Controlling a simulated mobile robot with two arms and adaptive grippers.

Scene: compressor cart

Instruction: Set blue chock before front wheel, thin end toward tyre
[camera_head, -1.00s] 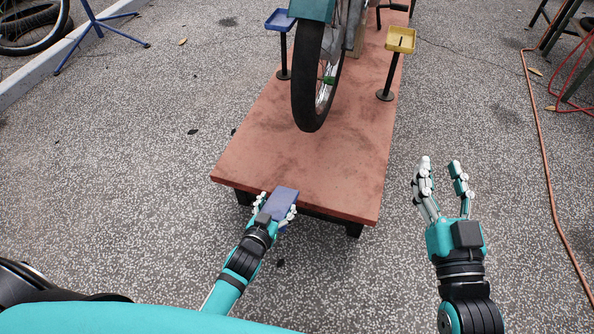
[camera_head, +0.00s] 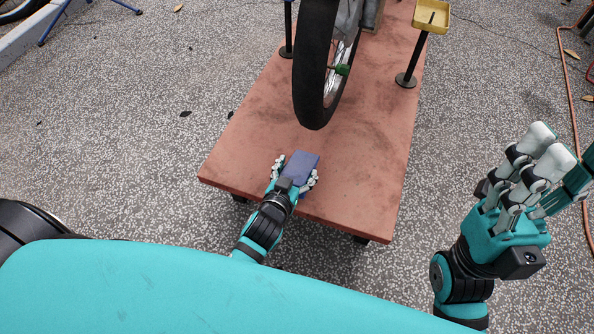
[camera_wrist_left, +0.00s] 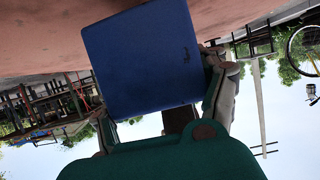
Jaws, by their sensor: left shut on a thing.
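The blue chock (camera_head: 302,166) is in my left gripper (camera_head: 293,178), whose fingers close on its two sides. The chock is over the near part of the red-brown platform (camera_head: 250,150); I cannot tell whether it touches the surface. In the left wrist view the blue chock (camera_wrist_left: 145,58) fills the middle, between the fingers; its thin end cannot be made out. The front wheel (camera_head: 312,95) has a black tyre and stands on the platform, beyond the chock with a gap of bare platform between. My right gripper (camera_head: 540,160) is open and empty, off to the right of the platform.
A yellow tray on a black post (camera_head: 430,16) stands at the platform's right edge. Another black post (camera_head: 288,30) stands left of the wheel. An orange hose (camera_head: 573,80) lies on the speckled ground at the right. The platform's near area around the chock is bare.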

